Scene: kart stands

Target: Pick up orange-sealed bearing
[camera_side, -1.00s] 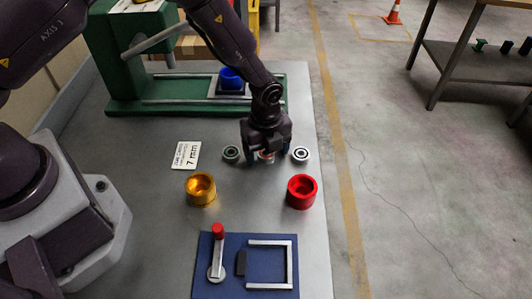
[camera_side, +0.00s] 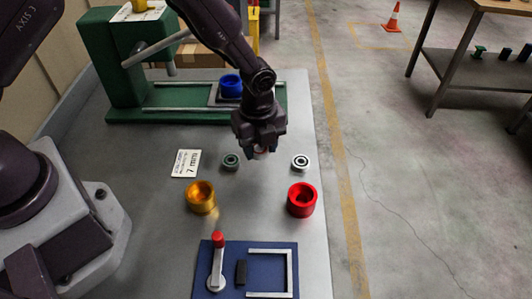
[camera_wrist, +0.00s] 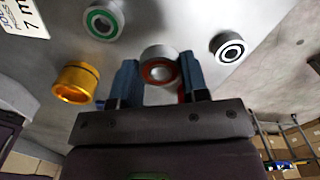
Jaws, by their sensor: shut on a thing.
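The orange-sealed bearing (camera_wrist: 158,70) is between the two blue fingertips of my gripper (camera_wrist: 160,82) in the wrist view, its orange ring facing the camera. My gripper is shut on it. In the side view my gripper (camera_side: 261,150) holds it above the table, between two other bearings; only a small part of the orange-sealed bearing (camera_side: 260,151) shows under the fingers. The green-sealed bearing (camera_side: 231,162) lies on the table to the left, and also shows in the wrist view (camera_wrist: 103,20). The black-sealed bearing (camera_side: 300,162) lies to the right.
A gold cup (camera_side: 201,197) and a red cup (camera_side: 301,200) stand nearer the camera. A blue plate (camera_side: 205,285) carries a red-tipped lever and a metal frame. A green press (camera_side: 125,75) with a blue cup (camera_side: 231,86) stands behind. A 7 mm card (camera_side: 186,163) lies left.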

